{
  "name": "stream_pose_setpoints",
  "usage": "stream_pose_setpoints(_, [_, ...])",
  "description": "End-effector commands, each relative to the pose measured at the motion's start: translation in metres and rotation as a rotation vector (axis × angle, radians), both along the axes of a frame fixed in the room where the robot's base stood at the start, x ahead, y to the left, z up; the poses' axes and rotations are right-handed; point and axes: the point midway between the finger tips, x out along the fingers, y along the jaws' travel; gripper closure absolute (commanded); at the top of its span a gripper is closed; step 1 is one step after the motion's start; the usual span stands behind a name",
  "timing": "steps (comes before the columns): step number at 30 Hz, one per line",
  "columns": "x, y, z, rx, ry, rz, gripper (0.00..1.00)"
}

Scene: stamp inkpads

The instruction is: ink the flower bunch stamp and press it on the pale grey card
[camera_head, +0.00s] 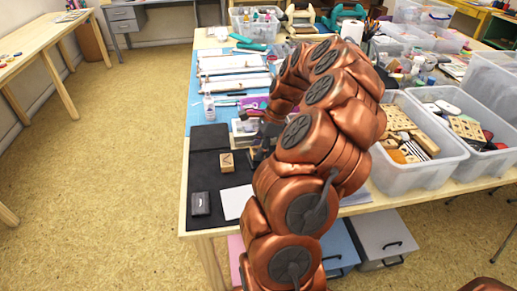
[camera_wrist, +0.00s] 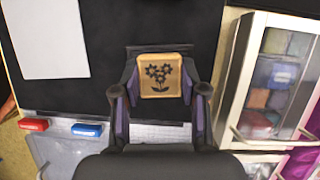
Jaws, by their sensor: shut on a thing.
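The flower bunch stamp is a wooden block (camera_wrist: 160,75) with dark flowers on its top face. In the wrist view it sits between the fingers of my gripper (camera_wrist: 160,90), which is shut on it. In the head view the block (camera_head: 227,161) shows over the black mat, just left of my gripper, which my arm partly hides. Its underside is hidden, and I cannot tell whether it touches the mat. The pale grey card (camera_head: 235,201) lies flat on the mat, nearer than the stamp; it also shows at upper left in the wrist view (camera_wrist: 45,38).
A small dark case (camera_head: 200,203) lies left of the card. A dark square (camera_head: 210,137) lies beyond the stamp. A white drawer unit (camera_wrist: 245,80) stands right of my gripper in the wrist view. Clear bins (camera_head: 420,172) stand at right in the head view.

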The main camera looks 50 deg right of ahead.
Motion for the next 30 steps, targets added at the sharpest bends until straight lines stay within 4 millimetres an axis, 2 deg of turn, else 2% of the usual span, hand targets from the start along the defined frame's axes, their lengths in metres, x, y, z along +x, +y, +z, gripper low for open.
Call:
stream_pose_setpoints(17, [-0.001, 0.000, -0.002, 0.001, 0.003, 0.001, 0.82])
stream_pose_setpoints(30, [0.000, 0.000, 0.008, 0.001, 0.001, 0.000, 0.82])
